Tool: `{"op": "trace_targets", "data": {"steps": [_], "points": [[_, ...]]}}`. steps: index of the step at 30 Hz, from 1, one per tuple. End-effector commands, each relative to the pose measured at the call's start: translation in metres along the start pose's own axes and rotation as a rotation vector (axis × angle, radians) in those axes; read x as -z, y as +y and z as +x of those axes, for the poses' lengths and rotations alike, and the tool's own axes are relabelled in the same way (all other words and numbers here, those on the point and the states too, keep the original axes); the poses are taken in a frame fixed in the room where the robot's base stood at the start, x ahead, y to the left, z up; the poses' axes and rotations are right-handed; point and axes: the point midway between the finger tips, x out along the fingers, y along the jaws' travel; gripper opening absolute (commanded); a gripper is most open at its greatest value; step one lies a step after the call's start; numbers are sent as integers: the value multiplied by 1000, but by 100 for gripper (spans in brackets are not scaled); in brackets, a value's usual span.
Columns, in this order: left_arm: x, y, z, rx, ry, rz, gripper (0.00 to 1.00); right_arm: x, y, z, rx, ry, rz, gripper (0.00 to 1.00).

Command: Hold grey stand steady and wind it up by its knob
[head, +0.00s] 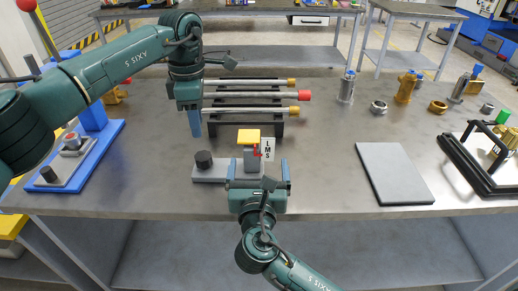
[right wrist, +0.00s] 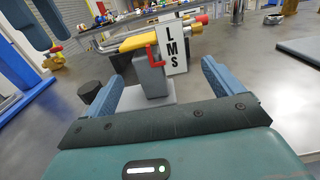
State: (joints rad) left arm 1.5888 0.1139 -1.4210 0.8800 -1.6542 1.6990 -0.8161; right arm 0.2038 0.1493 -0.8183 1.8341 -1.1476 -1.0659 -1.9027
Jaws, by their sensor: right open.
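The grey stand (head: 250,158) is on the table, with a yellow top (head: 249,136), a red pointer and a white plate marked L, M, S (head: 268,150). Its dark knob (head: 204,160) rises from the left part of its base; it also shows in the right wrist view (right wrist: 101,93). My right gripper (head: 258,168) is open, its blue fingers on either side of the stand's column (right wrist: 150,78), with visible gaps. My left gripper (head: 194,124) points down, above and behind the knob and apart from it. Its fingers look apart and empty in the right wrist view (right wrist: 48,28).
A black rack with several rods (head: 255,96) stands just behind the stand. A blue fixture (head: 75,158) is at the left. A grey plate (head: 394,172) and a black frame (head: 484,160) lie at the right. Metal parts stand at the back right.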

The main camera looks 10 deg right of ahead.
Motion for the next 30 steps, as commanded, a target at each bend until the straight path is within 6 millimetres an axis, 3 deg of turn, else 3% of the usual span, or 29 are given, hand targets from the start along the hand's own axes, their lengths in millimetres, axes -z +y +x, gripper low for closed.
{"op": "trace_targets", "data": {"steps": [6,12,18,26,30], "points": [[0,0,0,0,0,0,36,-1,0,44,1,-1,1,92],[0,0,0,0,0,0,36,0,0,73,0,0,1,92],[0,0,0,0,0,0,36,0,0,84,-1,1,3,92],[0,0,0,0,0,0,36,0,0,86,-2,2,4,92],[0,0,0,0,0,0,36,0,0,85,-2,2,3,82]]}}
